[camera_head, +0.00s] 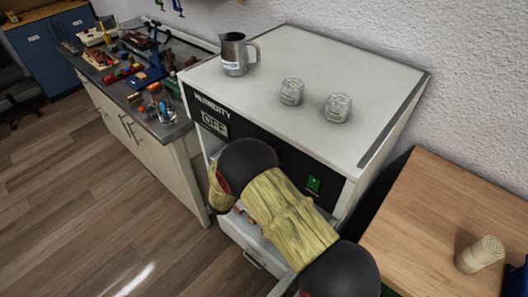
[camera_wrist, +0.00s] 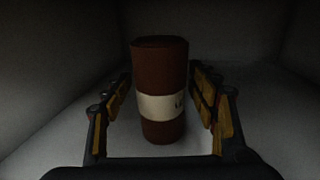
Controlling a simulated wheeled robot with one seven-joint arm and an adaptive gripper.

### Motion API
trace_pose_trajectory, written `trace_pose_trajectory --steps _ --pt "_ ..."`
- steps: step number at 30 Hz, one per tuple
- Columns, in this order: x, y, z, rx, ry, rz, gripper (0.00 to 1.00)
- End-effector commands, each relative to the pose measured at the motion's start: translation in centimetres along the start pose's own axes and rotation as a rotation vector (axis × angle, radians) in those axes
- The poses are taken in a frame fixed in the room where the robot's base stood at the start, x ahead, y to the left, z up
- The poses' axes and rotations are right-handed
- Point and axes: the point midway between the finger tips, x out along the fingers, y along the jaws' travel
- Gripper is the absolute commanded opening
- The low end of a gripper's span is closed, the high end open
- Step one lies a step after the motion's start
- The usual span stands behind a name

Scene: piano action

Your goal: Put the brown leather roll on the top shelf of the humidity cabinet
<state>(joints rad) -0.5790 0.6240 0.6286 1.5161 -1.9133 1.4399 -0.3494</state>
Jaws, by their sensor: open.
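The brown leather roll (camera_wrist: 160,88) stands upright in the wrist view, with a pale label band around its middle. My gripper (camera_wrist: 160,100) is open, with one finger on each side of the roll; small gaps show between the fingers and the roll. The roll stands on a pale surface inside a dim, light-walled compartment. In the head view my arm reaches into the front of the humidity cabinet (camera_head: 356,84), below its black panel. My arm hides most of the cabinet's opening, and the roll is not visible there. I cannot tell which shelf the roll stands on.
On the cabinet's top stand a metal pitcher (camera_head: 234,55) and two small jars (camera_head: 291,92). A wooden table (camera_head: 440,205) at right holds a pale beige roll (camera_head: 480,254). A cluttered workbench (camera_head: 183,126) stands at left. The compartment walls are close on both sides.

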Motion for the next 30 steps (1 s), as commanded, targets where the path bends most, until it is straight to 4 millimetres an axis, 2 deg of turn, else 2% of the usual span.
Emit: trace_pose_trajectory --steps 8,11,22,30 --pt "-0.3 0.0 0.4 -0.001 0.000 0.001 0.59" --pt "-1.6 0.1 0.5 -0.001 0.000 0.002 0.59" --pt "-9.0 0.1 0.5 -0.002 0.001 0.004 0.59" --pt "-11.8 0.0 0.4 0.000 0.000 0.001 0.59"
